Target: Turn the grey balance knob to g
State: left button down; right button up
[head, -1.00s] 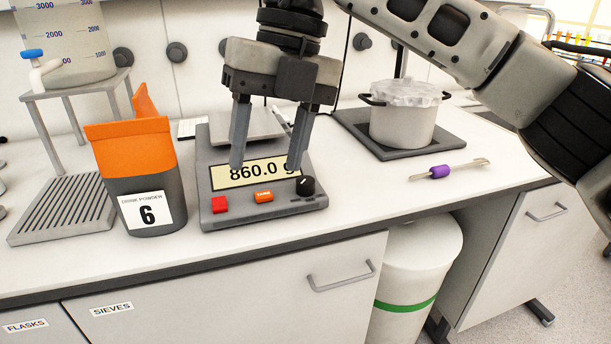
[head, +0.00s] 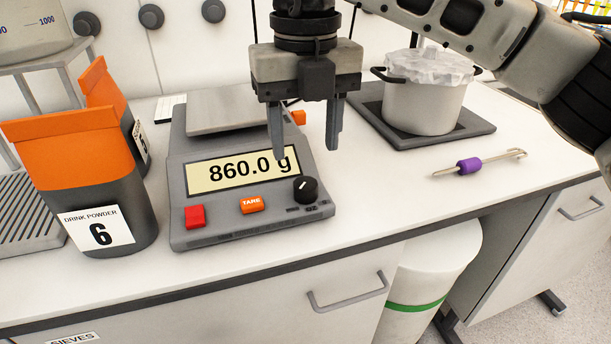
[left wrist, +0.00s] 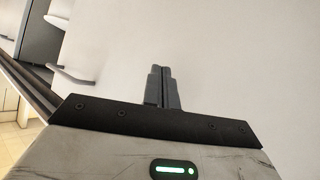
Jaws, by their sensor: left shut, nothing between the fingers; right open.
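The grey balance (head: 182,215) stands on the bench in the head view, and its display (head: 235,170) reads 860.0 g. Its dark round knob (head: 305,190) is at the front right corner, with a pale pointer mark; the small labels by it are too small to read surely. My right gripper (head: 306,155) points down above and behind the knob, open and empty, apart from the knob. The knob is in plain view below the fingers. My left gripper (left wrist: 164,75) shows only in the left wrist view, shut with nothing in it, before a plain pale surface.
An orange TARE button (head: 252,205) and a red button (head: 195,216) sit left of the knob. Drink powder bags (head: 75,155) stand left of the balance. A covered pot (head: 422,105) and a purple-gripped tool (head: 469,165) are at right. The bench front between is clear.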

aim_at(305, 182)
notch_tip(305, 182, down, 7)
jog(key=shift+r, duration=0.15)
jog(key=c, duration=1)
